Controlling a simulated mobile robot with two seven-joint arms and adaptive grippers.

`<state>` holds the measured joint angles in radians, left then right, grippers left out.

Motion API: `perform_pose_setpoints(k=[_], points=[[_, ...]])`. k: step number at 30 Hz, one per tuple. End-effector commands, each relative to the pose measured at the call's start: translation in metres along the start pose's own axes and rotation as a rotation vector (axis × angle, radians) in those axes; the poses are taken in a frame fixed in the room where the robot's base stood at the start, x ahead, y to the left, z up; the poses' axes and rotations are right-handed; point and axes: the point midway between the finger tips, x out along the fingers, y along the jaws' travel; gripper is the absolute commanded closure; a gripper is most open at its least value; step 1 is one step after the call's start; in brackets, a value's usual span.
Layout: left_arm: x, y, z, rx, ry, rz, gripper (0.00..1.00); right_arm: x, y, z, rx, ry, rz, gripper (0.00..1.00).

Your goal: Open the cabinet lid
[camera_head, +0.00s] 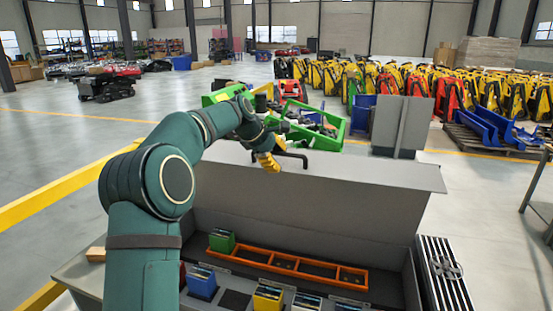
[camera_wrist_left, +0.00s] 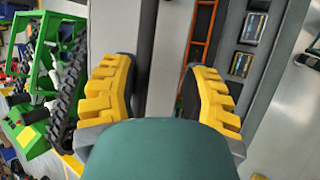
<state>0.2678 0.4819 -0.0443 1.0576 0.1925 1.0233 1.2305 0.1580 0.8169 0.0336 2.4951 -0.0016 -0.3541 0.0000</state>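The cabinet (camera_head: 408,282) stands in front of me in the head view, and its inside shows. Its grey lid (camera_head: 330,200) is raised and tilted up at the far side. A black bar handle (camera_head: 297,156) sticks up at the lid's top edge. My left gripper (camera_head: 268,162), with yellow fingers, is at that edge, just left of the handle. In the left wrist view its two fingers (camera_wrist_left: 160,85) are spread, with a grey panel showing in the gap and nothing visibly clamped. Whether a finger touches the lid is unclear. My right gripper is out of view.
Inside the cabinet are an orange divided tray (camera_head: 285,264), a green box (camera_head: 222,240), a blue box (camera_head: 201,282) and a yellow box (camera_head: 268,298). A metal table (camera_head: 540,205) is at the right.

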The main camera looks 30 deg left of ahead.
Motion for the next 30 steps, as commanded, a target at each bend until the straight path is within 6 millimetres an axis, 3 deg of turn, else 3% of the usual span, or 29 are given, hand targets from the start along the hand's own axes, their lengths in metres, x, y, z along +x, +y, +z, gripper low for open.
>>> perform_pose_setpoints(k=[10,24,30], points=[[-0.009,0.000,-0.001,-0.001,0.002,0.001,0.57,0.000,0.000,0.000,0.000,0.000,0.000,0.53],[-0.097,0.001,0.000,0.000,0.001,0.004,0.57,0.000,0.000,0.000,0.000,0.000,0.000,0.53],[-0.117,0.000,0.000,0.000,0.000,0.001,0.57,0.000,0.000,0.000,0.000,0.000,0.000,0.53]])
